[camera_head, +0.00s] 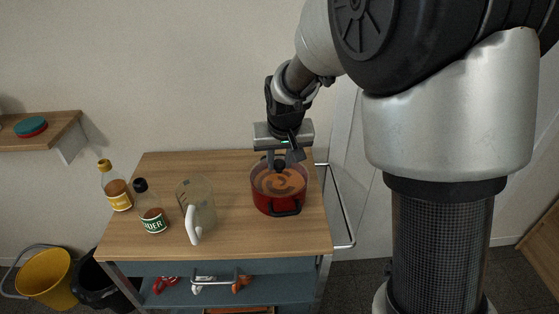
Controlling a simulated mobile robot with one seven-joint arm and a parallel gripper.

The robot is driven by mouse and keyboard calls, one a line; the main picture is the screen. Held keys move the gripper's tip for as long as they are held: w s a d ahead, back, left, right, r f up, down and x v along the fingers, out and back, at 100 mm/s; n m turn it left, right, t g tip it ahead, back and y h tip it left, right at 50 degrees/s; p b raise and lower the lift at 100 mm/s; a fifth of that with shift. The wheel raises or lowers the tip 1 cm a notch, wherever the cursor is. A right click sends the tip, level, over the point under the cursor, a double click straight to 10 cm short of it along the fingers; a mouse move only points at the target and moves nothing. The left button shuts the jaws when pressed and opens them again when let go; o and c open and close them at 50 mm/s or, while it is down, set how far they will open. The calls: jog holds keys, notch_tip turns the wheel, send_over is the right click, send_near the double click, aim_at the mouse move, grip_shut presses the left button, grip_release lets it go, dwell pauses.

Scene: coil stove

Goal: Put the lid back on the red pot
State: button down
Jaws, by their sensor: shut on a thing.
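The red pot (282,203) stands at the right end of the wooden table top, with a dark handle at its front. Orange-brown contents show inside its rim. My gripper (279,162) is directly over the pot, pointing down. Its fingers are shut on a small dark knob, which appears to belong to a see-through lid (293,186) over the pot's mouth. The lid's edge is hard to make out. I cannot tell whether it rests on the rim or hangs slightly above it.
A clear jug (197,200) with a white handle, a dark-capped bottle (151,208) and a yellow-labelled bottle (117,187) stand on the left of the wooden table (238,225). A metal rail (340,208) runs along the right side. Table space is free between jug and pot.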

jog(key=c, duration=0.9)
grip_release()
jog(key=shift+r, duration=0.15)
jog(key=shift+r+p, duration=2.5)
jog(key=shift+r, duration=0.9)
grip_shut()
